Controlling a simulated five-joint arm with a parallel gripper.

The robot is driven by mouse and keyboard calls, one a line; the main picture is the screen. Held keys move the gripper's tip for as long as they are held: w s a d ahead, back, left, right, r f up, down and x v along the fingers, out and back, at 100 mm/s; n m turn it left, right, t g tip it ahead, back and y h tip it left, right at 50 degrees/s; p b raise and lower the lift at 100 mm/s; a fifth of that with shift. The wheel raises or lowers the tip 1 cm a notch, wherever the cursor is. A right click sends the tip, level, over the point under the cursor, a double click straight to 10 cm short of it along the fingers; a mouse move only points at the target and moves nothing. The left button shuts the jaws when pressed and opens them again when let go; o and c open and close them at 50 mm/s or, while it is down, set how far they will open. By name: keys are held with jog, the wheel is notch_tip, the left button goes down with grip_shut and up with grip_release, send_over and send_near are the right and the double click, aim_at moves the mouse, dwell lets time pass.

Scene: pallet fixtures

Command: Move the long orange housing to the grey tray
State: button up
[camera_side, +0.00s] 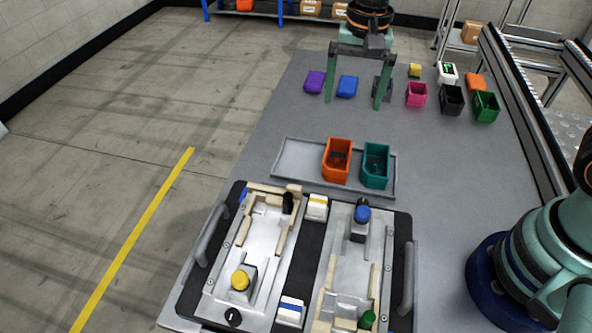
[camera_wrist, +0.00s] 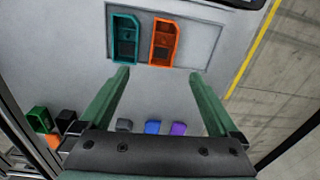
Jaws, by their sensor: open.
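The long orange housing (camera_side: 337,160) is an open-topped box standing on the grey tray (camera_side: 290,163), left of a long teal housing (camera_side: 375,165). In the wrist view the orange housing (camera_wrist: 164,42) and teal housing (camera_wrist: 124,38) stand side by side on the tray (camera_wrist: 205,38), beyond my fingertips. My gripper (camera_side: 353,106) is open and empty, pointing down over the table behind the tray. Its two green fingers also show in the wrist view (camera_wrist: 159,75). Nothing is between them, and they are apart from the orange housing.
Purple (camera_side: 315,82), blue (camera_side: 347,87), dark grey (camera_side: 382,86), pink (camera_side: 417,94), black (camera_side: 452,99) and green (camera_side: 486,106) parts stand at the back. A smaller orange part (camera_side: 476,81) is behind them. The pallet fixture (camera_side: 300,260) is in front. The tray's left part is bare.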

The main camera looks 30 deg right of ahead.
jog(key=s+d+r+n+t, duration=0.5)
jog(key=s+d+r+n, duration=0.3)
jog(key=s+d, duration=0.1)
jog(key=shift+s+d, duration=0.2)
jog(key=shift+s, duration=0.5)
jog(key=shift+r, duration=0.15)
